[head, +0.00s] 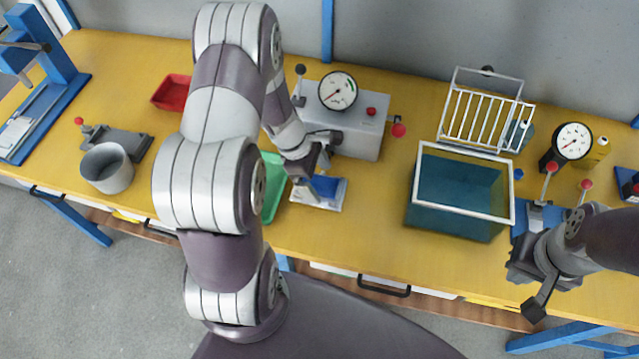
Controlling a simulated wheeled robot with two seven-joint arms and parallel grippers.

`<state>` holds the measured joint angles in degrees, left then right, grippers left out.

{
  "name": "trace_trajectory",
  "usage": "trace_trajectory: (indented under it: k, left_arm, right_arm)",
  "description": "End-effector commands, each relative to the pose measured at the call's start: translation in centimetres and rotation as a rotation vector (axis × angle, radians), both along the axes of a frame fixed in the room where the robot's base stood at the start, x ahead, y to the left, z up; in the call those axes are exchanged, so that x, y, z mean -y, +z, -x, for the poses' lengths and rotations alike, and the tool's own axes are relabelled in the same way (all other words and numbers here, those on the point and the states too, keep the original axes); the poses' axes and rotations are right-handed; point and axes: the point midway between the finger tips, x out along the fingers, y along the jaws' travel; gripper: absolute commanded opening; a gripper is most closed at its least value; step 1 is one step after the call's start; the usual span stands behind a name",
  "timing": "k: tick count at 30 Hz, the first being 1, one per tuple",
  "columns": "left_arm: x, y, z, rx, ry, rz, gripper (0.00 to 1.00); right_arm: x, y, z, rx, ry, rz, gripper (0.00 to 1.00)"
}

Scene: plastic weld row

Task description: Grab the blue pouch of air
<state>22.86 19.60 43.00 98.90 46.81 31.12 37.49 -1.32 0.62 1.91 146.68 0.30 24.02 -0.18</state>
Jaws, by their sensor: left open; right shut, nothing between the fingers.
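A small blue pouch (328,187) lies near the front of the yellow table, on a white, flat piece (333,206) just right of the green tray. My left gripper (313,178) is open right above the pouch and covers part of its upper left side. Whether the fingers touch it I cannot tell. My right gripper (533,295) is shut and empty, over the table's front edge at the right.
A green tray (272,185) sits left of the pouch, partly behind my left arm. A grey gauge box (350,125) with red knobs stands close behind it. A teal tank (458,200) with a white rim and a white wire rack (483,115) stand to the right. Table between pouch and tank is clear.

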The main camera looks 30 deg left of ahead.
Motion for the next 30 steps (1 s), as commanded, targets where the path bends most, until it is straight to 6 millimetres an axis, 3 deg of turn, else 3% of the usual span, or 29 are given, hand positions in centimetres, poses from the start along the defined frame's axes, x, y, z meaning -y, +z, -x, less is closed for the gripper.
trace_trajectory:
  k: [26, 27, 30]
  left_arm:
    - [-0.05, -0.42, -0.03, 0.001, 0.0, 0.0, 0.95]
    - [-0.05, -0.42, -0.03, 0.001, 0.0, 0.0, 0.89]
    - [-0.05, -0.42, -0.03, 0.001, 0.0, 0.0, 0.56]
  right_arm:
    - [0.0, -0.23, 0.0, 0.0, 0.0, 0.0, 0.0]
    - [0.0, -0.23, 0.0, 0.0, 0.0, 0.0, 0.0]
    - [0.0, -0.23, 0.0, 0.0, 0.0, 0.0, 0.0]
